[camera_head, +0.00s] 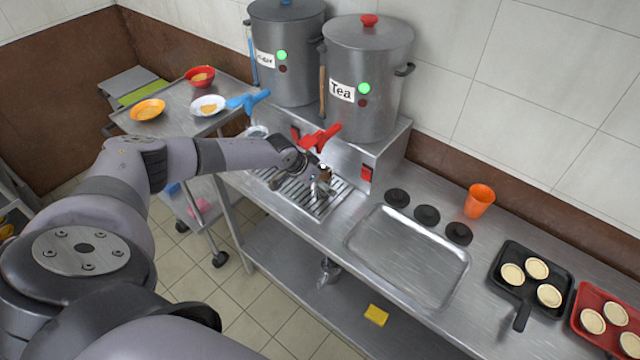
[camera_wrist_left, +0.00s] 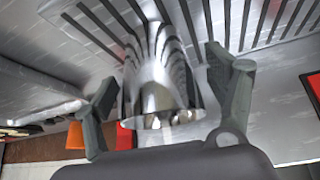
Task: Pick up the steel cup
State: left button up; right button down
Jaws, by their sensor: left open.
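The shiny steel cup (camera_head: 321,188) stands on the slatted drip tray (camera_head: 300,197) below the red tap (camera_head: 319,138) of the Tea pot. In the left wrist view the cup (camera_wrist_left: 163,75) fills the middle, with the dark slats behind it. My left gripper (camera_wrist_left: 168,112) is open, with one finger on each side of the cup; a gap shows on at least the right side. In the head view my left gripper (camera_head: 302,168) is at the cup and partly hides it. My right gripper is not in view.
The Tea pot (camera_head: 367,75) and another stockpot (camera_head: 287,50) stand behind the drip tray. An orange cup (camera_head: 479,201), a black pan (camera_head: 530,283) and a red tray (camera_head: 608,318) are to the right. An empty shallow metal tray (camera_head: 408,260) lies in front.

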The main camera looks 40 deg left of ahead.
pick_arm(q)
jog(key=shift+c, duration=0.5)
jog(key=c, duration=1.3)
